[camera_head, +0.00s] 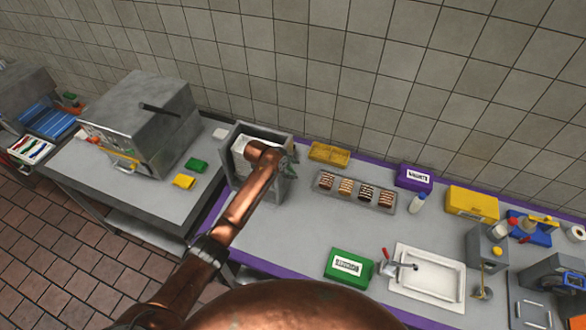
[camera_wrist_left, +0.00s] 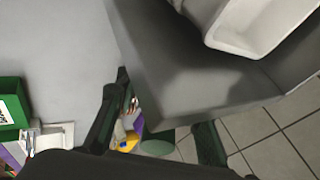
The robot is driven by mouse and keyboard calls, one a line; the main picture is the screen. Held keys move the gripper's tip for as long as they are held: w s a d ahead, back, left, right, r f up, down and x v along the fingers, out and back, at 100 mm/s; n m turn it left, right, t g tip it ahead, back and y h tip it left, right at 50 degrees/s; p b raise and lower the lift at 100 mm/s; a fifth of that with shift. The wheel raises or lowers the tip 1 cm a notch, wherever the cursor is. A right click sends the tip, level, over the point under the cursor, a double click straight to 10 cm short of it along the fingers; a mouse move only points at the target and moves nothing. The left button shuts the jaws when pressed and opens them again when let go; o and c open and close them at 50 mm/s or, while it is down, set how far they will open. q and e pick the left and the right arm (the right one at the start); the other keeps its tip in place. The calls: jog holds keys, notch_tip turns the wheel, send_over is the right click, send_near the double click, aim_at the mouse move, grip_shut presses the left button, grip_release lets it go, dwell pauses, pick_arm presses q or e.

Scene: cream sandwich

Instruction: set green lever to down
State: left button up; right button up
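A dark green rounded knob, which looks like the green lever (camera_wrist_left: 157,143), shows in the left wrist view against the grey side of a box-shaped machine (camera_wrist_left: 190,75). My left gripper (camera_wrist_left: 165,100) is open, with one finger on each side of the knob. I cannot tell whether either finger touches it. In the head view the machine (camera_head: 243,187) stands at the left end of the counter, with a white tray inside. My left arm reaches over it, and the gripper (camera_head: 288,162) is small and partly hidden at its right side. The lever's angle cannot be told. My right gripper is not in view.
Right of the machine are a yellow tray (camera_head: 328,153), a grey tray (camera_head: 325,190) of striped pieces and a purple box (camera_head: 414,178). A green box (camera_head: 348,265) and a sink (camera_head: 428,273) are nearer. A grey oven-like machine (camera_head: 143,120) stands left. The mid-counter is clear.

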pick_arm(q)
jog(key=shift+c, duration=0.7)
grip_shut()
